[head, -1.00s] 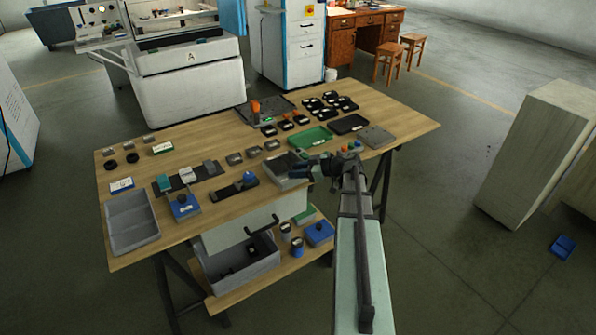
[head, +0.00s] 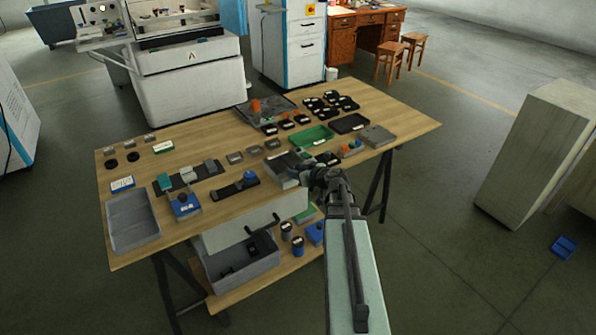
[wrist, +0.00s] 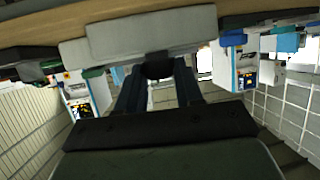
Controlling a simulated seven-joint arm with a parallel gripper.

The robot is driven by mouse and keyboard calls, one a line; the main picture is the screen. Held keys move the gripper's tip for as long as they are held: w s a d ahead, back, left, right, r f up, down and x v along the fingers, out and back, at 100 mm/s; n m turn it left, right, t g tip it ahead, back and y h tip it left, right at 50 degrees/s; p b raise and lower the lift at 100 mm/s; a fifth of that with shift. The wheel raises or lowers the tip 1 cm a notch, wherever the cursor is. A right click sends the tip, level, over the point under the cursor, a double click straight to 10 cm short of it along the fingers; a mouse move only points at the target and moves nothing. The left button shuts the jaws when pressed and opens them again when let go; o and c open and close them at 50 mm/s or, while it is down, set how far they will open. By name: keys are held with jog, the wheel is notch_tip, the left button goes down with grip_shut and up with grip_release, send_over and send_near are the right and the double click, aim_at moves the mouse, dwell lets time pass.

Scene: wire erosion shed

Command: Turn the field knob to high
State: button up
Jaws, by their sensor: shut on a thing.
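A grey box with a dark top (head: 284,180) sits at the front edge of the bench. My gripper (head: 311,174) is at its right front side, and the arm hides part of that area. In the wrist view a pale grey block (wrist: 150,36) fills the top middle. A dark round knob (wrist: 158,66) sticks out from it between the two dark fingers of my gripper (wrist: 158,76). The fingers are shut on the knob. Its pointer and any low or high marks cannot be made out.
The wooden bench (head: 222,173) holds many small items, including a green tray (head: 311,137), a grey bin (head: 131,221) and a blue box (head: 184,205).

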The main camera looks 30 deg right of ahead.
jog(key=shift+a+m+h, duration=0.2)
jog(key=shift+m+h, duration=0.65)
jog(key=shift+h, duration=0.15)
jog(key=shift+a+m+h, duration=0.2)
jog(key=shift+m+h, duration=0.65)
jog(key=shift+h, duration=0.15)
jog(key=shift+m+h, duration=0.7)
jog(key=shift+h, duration=0.1)
jog(key=o, duration=0.8)
jog(key=shift+c, duration=0.2)
notch_tip(320, 180, up, 10)
